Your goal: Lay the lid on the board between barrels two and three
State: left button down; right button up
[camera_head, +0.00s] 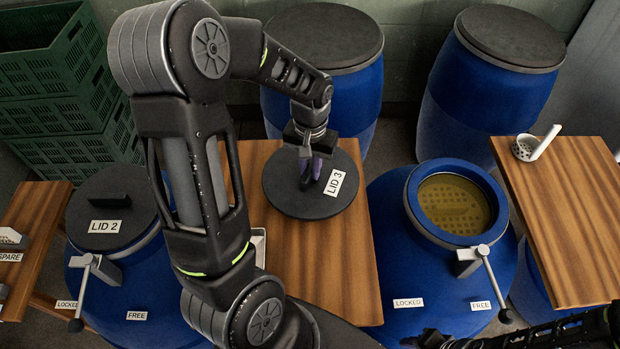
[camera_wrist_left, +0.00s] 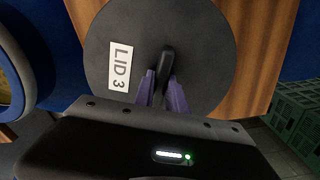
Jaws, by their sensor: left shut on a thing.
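The round dark lid marked LID 3 (camera_head: 290,199) is over the wooden board (camera_head: 330,262) between the two front barrels. I cannot tell whether it touches the board. My left gripper (camera_head: 311,170) points down and its purple fingers are shut on the lid's handle. The wrist view shows the fingers (camera_wrist_left: 162,92) around the black handle of the lid (camera_wrist_left: 210,50). Barrel three (camera_head: 395,270) is open on the right, with yellowish liquid inside. Barrel two (camera_head: 150,275) on the left wears LID 2 (camera_head: 90,200). My right gripper (camera_head: 428,340) shows only in part at the bottom edge.
Two closed blue barrels (camera_head: 330,90) (camera_head: 480,110) stand behind. A right-hand board (camera_head: 570,210) bears a white-handled strainer cup (camera_head: 527,148). Green crates (camera_head: 60,100) are stacked at the back left. Clamp levers (camera_head: 485,265) (camera_head: 90,270) stick out from the front barrels. A pale tray (camera_head: 259,245) is partly behind my arm.

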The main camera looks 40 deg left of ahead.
aim_at(311, 178)
pick_arm(q)
jog(key=shift+f+b, duration=1.4)
jog(key=shift+f, duration=0.45)
jog(key=shift+f, duration=0.25)
jog(key=c, duration=1.4)
grip_release()
jog(key=shift+r, duration=0.1)
jog(key=shift+o, duration=0.2)
notch_tip(311, 178, up, 7)
jog(key=p, duration=0.4)
jog(key=shift+f+p, duration=0.2)
jog(key=shift+p, duration=0.15)
notch_tip(311, 178, up, 6)
jog(key=shift+f, duration=0.15)
